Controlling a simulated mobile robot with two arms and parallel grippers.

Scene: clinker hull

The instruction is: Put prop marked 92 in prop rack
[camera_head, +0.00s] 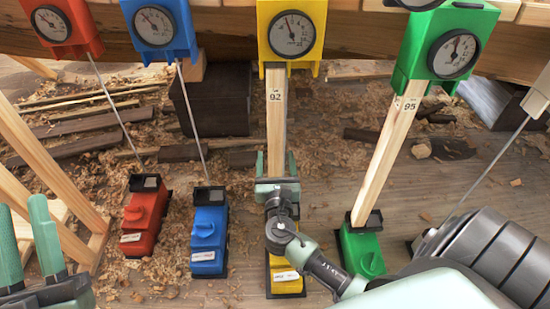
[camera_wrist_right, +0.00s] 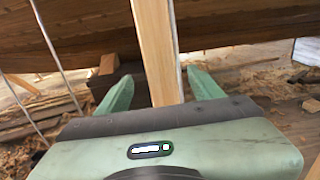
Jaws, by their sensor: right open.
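The prop marked 92 (camera_head: 276,125) is a pale wooden post, upright between a yellow gauge block (camera_head: 291,32) and a yellow base (camera_head: 285,278). My right gripper (camera_head: 276,168) is low on this prop. In the right wrist view the prop (camera_wrist_right: 155,45) passes between the two open green fingers of the right gripper (camera_wrist_right: 160,90), with a gap on each side. My left gripper (camera_head: 28,245) is at the lower left, fingers apart and empty, away from the prop. I cannot identify the prop rack with certainty.
A second prop marked 95 (camera_head: 388,150) leans between a green gauge and a green base (camera_head: 361,248). Red (camera_head: 146,217) and blue (camera_head: 209,232) bases have thin rods. A wooden frame (camera_head: 45,165) stands at left. The hull plank (camera_head: 225,30) crosses the top. Shavings litter the floor.

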